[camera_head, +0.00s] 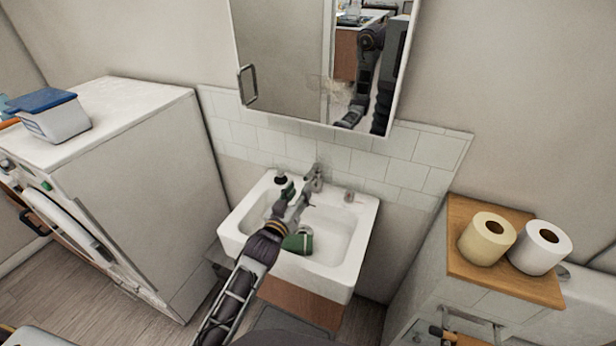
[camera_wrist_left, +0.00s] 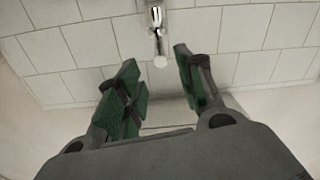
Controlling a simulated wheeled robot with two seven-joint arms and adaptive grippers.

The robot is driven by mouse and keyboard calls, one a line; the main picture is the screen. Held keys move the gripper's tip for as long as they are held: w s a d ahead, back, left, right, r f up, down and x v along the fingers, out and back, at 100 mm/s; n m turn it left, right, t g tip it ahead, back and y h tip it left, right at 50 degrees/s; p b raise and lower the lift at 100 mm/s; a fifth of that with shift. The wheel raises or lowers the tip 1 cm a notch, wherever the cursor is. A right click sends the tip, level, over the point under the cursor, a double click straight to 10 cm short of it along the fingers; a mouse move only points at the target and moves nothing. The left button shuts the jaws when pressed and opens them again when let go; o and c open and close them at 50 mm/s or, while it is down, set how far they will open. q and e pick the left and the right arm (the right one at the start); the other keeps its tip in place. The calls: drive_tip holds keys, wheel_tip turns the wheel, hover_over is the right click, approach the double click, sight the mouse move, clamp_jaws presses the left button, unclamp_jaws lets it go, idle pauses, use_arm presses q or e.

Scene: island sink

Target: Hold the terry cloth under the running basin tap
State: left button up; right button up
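The white basin (camera_head: 345,262) stands against the tiled wall, with its metal tap (camera_head: 316,180) at the back. The tap also shows in the left wrist view (camera_wrist_left: 156,20), beyond my fingers; I cannot tell whether water runs. My left gripper (camera_head: 293,204) is over the basin, close below the tap. In the left wrist view its green-faced fingers (camera_wrist_left: 158,82) stand apart, with nothing clearly between them. My right gripper is not seen.
A white washing machine (camera_head: 140,170) with a blue-lidded box (camera_head: 55,118) is at left. A wooden-topped cabinet (camera_head: 490,278) holds two paper rolls (camera_head: 487,240) at right. A mirror cabinet (camera_head: 290,55) hangs above.

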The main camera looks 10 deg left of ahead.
sight(308, 174)
use_arm(q)
drive_tip(key=shift+w+d, duration=0.2)
drive_tip(key=shift+w, duration=1.05)
drive_tip(key=shift+w+d, duration=0.2)
drive_tip(key=shift+w, duration=1.05)
drive_tip(key=shift+w+d, duration=0.2)
drive_tip(key=shift+w, duration=1.05)
drive_tip(key=shift+w+d, duration=0.1)
drive_tip(key=shift+w, duration=0.3)
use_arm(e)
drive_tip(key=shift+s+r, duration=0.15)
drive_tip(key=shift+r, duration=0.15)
use_arm(q)
clamp_jaws()
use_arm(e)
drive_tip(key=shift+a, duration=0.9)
